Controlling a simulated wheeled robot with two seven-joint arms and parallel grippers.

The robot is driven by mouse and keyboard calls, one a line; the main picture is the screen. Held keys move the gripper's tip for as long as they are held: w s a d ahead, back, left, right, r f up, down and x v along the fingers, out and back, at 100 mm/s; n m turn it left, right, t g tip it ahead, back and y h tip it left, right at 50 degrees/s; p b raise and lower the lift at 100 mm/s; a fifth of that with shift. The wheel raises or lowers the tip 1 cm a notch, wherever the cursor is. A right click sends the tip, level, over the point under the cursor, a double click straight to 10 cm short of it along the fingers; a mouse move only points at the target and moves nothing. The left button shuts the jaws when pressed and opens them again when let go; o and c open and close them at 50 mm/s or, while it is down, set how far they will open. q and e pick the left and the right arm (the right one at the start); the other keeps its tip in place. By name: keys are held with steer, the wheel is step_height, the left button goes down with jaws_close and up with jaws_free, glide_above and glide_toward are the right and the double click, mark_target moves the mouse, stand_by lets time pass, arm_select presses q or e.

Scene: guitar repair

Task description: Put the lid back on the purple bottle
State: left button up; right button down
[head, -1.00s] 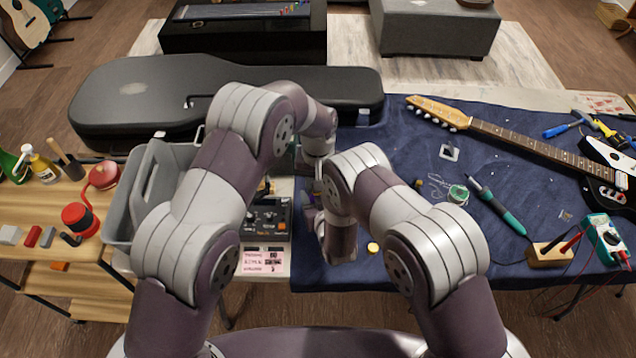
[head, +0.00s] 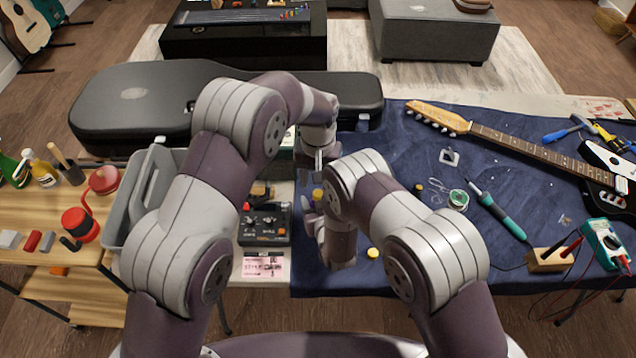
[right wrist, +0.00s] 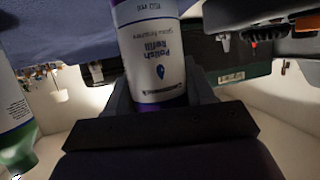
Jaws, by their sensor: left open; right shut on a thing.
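The purple bottle (right wrist: 158,55), with a white "Polish Refill" label, is between the fingers of my right gripper (right wrist: 160,95), which is shut on it. In the head view my right arm mostly hides the bottle. A small yellow lid (head: 318,193) shows just above my right gripper (head: 313,222), at the bottle's place; I cannot tell whether it is seated. My left gripper (head: 318,165) is open, just beyond the yellow lid and apparently apart from it. Its dark underside also shows at the upper right of the right wrist view.
Two more yellow caps (head: 373,253) (head: 419,187) lie on the blue cloth (head: 400,285). A grey bin (head: 150,185) and a black pedal device (head: 264,222) stand left. A guitar (head: 520,140) lies right. A green bottle (right wrist: 15,125) shows in the right wrist view.

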mark_target(318, 193)
arm_select(q)
steer(key=shift+c, duration=0.4)
steer(key=shift+r+n, duration=0.2)
steer(key=shift+n, duration=0.2)
step_height(318, 193, up, 3)
steer(key=n, duration=0.5)
steer(key=shift+n, duration=0.4)
step_height(318, 193, down, 8)
steer(key=shift+f, duration=0.1)
